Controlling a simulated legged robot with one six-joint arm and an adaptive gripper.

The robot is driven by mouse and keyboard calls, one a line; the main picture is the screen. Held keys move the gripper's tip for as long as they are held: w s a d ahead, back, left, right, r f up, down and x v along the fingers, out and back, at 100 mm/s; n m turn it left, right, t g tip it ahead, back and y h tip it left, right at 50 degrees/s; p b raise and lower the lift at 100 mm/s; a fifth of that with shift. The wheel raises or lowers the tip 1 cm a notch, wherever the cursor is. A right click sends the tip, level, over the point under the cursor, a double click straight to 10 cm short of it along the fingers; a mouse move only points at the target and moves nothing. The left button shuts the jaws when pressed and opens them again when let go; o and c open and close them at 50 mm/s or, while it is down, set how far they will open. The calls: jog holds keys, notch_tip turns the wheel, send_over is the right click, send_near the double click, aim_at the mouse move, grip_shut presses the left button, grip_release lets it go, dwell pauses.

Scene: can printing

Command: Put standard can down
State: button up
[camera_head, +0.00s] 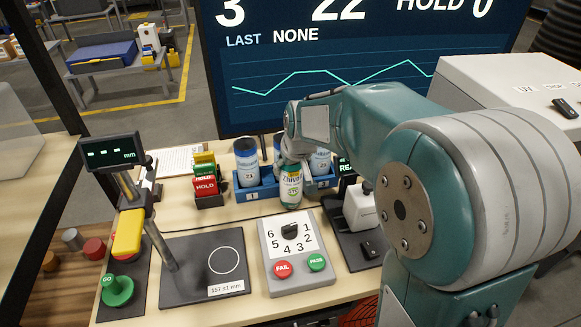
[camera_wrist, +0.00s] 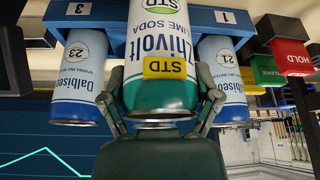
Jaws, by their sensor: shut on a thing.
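The standard can (camera_head: 291,187) is green and white with a yellow STD label. My gripper (camera_wrist: 161,108) is shut on it, with one finger on each side, in the wrist view. There the can (camera_wrist: 160,35) hangs upside down in the picture, between two blue-and-white cans. In the head view it is upright, in front of the blue rack (camera_head: 262,191) and just behind the grey dial box (camera_head: 272,240). The rack also shows in the wrist view (camera_wrist: 120,42). The gap under the can is hard to tell.
Blue-and-white cans (camera_head: 246,165) stand in the rack. A red HOLD block (camera_head: 206,187) is left of it. A black measuring plate (camera_head: 190,280) with a white circle lies front left, with a gauge display (camera_head: 112,153) on a post. A white device (camera_head: 361,208) stands to the right.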

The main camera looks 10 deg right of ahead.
jog(key=shift+f, duration=0.2)
jog(key=o, duration=0.5)
jog(key=shift+o, duration=0.2)
